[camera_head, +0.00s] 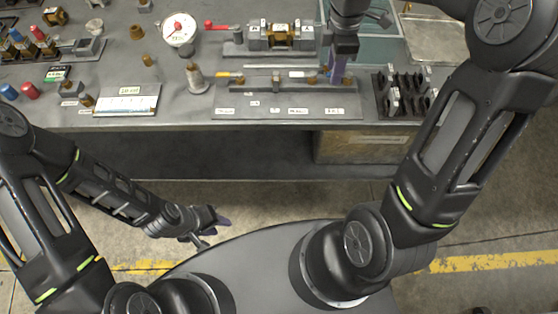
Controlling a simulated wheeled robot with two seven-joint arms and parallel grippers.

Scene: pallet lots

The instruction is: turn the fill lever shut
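A grey valve board (285,105) lies at the front of the bench with several small white labels, too small to read. Along it are a yellow-ended lever (229,74) at the left and a pale lever (302,74) further right, both lying roughly sideways. I cannot tell which lever is the fill lever. My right gripper (335,74) points down at the right end of the board; its fingers look close together, and what is between them is hidden. My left gripper (212,230) hangs low in front of the bench, away from the board, with no object visible in it.
Behind the board stand a brass-and-grey valve block (282,37), a red-handled lever (214,25) and a round gauge (179,32). A rack of dark clips (403,93) sits close right of the board.

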